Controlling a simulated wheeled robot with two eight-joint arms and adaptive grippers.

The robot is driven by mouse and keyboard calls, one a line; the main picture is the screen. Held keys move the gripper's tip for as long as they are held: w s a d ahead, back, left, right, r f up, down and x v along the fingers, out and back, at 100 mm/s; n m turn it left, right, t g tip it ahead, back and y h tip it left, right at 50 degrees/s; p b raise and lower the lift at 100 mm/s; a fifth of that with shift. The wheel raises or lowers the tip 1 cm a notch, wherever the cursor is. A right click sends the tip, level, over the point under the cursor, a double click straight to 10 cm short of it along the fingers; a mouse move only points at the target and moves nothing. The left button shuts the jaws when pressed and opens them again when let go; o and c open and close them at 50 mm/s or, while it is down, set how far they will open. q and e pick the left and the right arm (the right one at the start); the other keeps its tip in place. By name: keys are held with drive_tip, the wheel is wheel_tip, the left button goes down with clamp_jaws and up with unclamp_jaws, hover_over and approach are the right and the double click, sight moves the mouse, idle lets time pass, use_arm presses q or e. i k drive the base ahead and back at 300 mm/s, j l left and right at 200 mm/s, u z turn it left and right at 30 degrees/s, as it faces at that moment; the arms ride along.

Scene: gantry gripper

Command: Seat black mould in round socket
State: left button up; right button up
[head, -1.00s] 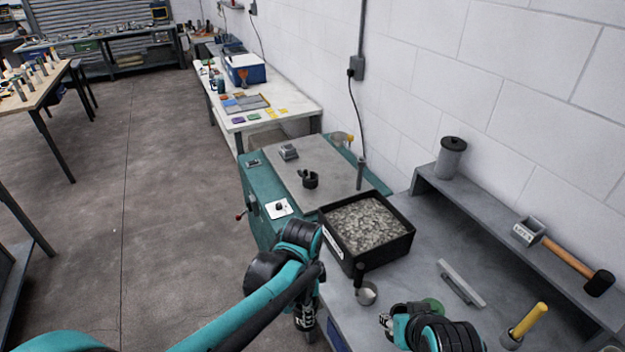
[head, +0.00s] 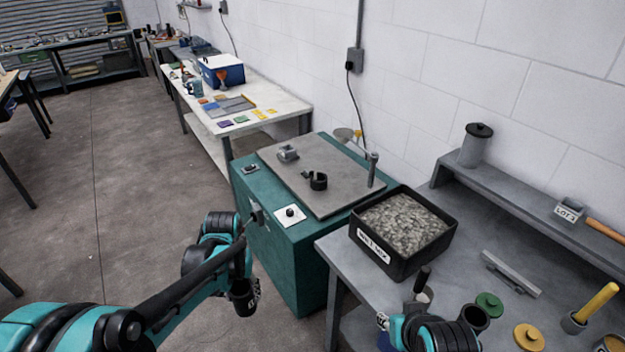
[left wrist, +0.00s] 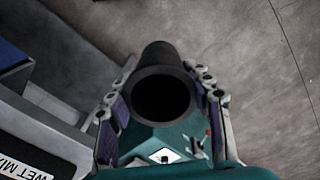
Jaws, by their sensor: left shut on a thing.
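My left gripper (head: 250,290) is shut on the black mould (head: 242,300), a dark hollow cylinder. It holds the mould in the air, over the floor in front of the teal cabinet (head: 290,255). In the left wrist view the mould (left wrist: 163,62) sits between both fingers of the left gripper (left wrist: 163,100), its round open end facing the camera. A black round socket (head: 318,181) with a gap in its ring stands on the cabinet's grey top plate, apart from the mould. My right gripper (head: 384,322) is at the bottom edge above the bench; its fingers are too small to read.
A black tray of wet mix (head: 400,262) is on the bench to the right. A scoop (head: 423,283), green disc (head: 488,304) and yellow disc (head: 528,337) lie nearby.

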sight(319, 185)
drive_tip(key=i+j+z, duration=0.3)
drive_tip(key=j, duration=0.25)
drive_tip(key=i+j+z, duration=0.15)
drive_tip(key=i+j, duration=0.15)
drive_tip(key=i+j+z, duration=0.1)
drive_tip(key=j, duration=0.25)
drive_tip(key=i+j+z, duration=0.3)
drive_tip(key=j, duration=0.4)
drive_tip(key=i+j+z, duration=0.15)
drive_tip(key=j, duration=0.2)
drive_tip(key=i+j+z, duration=0.15)
drive_tip(key=i+j, duration=0.25)
drive_tip(key=i, duration=0.1)
